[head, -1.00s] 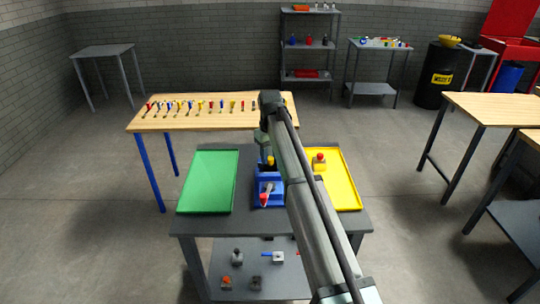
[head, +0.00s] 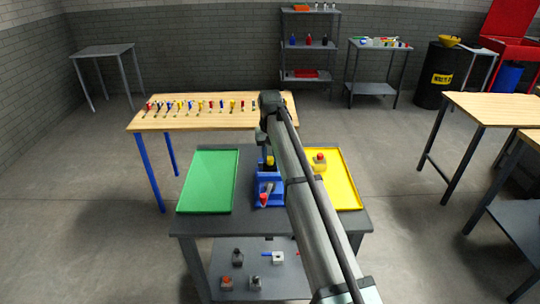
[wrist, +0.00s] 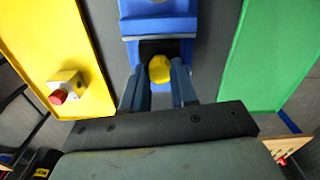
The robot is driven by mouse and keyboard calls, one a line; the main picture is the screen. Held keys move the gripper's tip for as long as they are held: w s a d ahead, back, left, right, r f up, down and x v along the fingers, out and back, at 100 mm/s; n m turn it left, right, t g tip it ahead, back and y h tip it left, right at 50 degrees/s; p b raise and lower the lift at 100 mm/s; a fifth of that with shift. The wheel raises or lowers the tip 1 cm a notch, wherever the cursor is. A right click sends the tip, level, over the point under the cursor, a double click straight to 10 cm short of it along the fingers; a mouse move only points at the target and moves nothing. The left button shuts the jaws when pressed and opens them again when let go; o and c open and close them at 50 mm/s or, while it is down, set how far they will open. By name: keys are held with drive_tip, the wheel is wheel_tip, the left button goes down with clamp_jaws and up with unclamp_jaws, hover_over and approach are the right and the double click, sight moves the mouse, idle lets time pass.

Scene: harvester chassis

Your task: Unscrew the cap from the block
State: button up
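A yellow cap (wrist: 159,70) sits on a dark block (wrist: 150,49) held in the blue vise (wrist: 160,27). In the head view the cap (head: 269,161) shows beside my arm, on top of the vise (head: 277,198) with its red-ended handle (head: 265,199). My gripper (wrist: 159,72) points down at the cap, with one blue finger on each side of it. The fingers look apart from the cap, with a narrow gap on both sides. In the head view my arm hides most of the gripper, and much of the block is hidden.
A green tray (head: 209,180) lies left of the vise and a yellow tray (head: 345,188) right, both on the grey table (head: 225,226). The yellow tray holds a block with a red knob (head: 319,160). A wooden table (head: 215,121) with several tools stands behind.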

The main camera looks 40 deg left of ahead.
clamp_jaws()
drive_tip(key=n, duration=0.5)
drive_tip(key=shift+n, duration=0.3)
drive_tip(key=shift+n, duration=0.3)
drive_tip(key=n, duration=0.4)
drive_tip(key=shift+n, duration=0.3)
